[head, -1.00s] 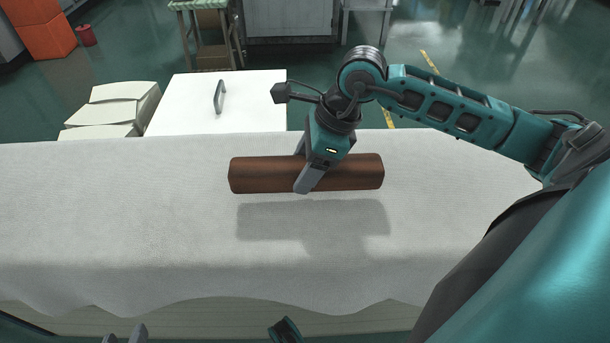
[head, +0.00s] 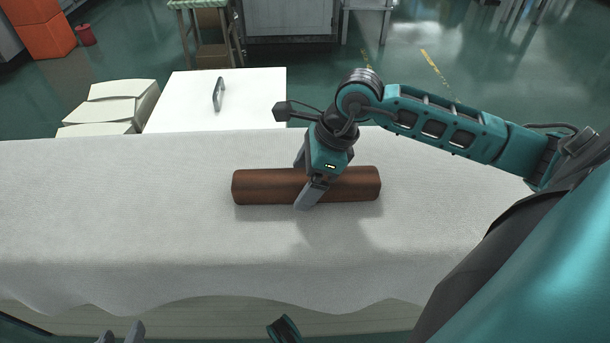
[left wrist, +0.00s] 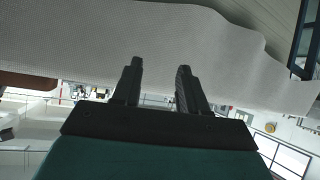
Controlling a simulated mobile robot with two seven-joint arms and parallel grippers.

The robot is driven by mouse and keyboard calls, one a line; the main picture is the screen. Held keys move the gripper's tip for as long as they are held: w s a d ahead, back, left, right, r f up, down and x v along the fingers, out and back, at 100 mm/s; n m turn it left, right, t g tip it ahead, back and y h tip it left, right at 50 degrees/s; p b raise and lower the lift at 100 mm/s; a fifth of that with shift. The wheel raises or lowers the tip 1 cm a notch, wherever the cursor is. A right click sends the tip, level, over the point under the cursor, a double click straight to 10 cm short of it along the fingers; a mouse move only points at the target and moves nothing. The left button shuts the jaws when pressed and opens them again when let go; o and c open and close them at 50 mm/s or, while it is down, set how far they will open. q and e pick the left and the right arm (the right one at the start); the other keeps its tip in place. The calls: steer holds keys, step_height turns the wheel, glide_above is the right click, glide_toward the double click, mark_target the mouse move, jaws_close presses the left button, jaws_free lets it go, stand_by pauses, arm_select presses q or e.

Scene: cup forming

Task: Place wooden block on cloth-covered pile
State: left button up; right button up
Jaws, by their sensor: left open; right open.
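A brown wooden block (head: 265,186) lies lengthwise from left to right on the white cloth-covered pile (head: 120,210). Its shadow meets its underside, so it appears to rest on the cloth. My right gripper (head: 306,188) is open, with its fingers straddling the block around its middle. My left gripper (head: 122,335) shows only its tips at the bottom edge of the head view. In the left wrist view the left gripper (left wrist: 158,85) is open and empty, apart from the cloth (left wrist: 90,40). An end of the block (left wrist: 28,82) shows at that view's left edge.
A white box with a handle (head: 190,105) stands behind the pile, beside stacked pale sheets (head: 110,105). A stool (head: 210,40) and an orange box (head: 45,38) are further back. The cloth left of the block is clear.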

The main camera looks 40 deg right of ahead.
steer(key=shift+r, duration=0.2)
arm_select(q)
steer(key=p, duration=0.1)
steer(key=a+r+p, duration=0.1)
steer(key=p, duration=0.1)
steer(key=shift+s+y, duration=0.2)
steer(key=shift+y, duration=0.1)
arm_select(e)
steer(key=v, duration=1.2)
arm_select(q)
steer(key=shift+s+d, duration=0.1)
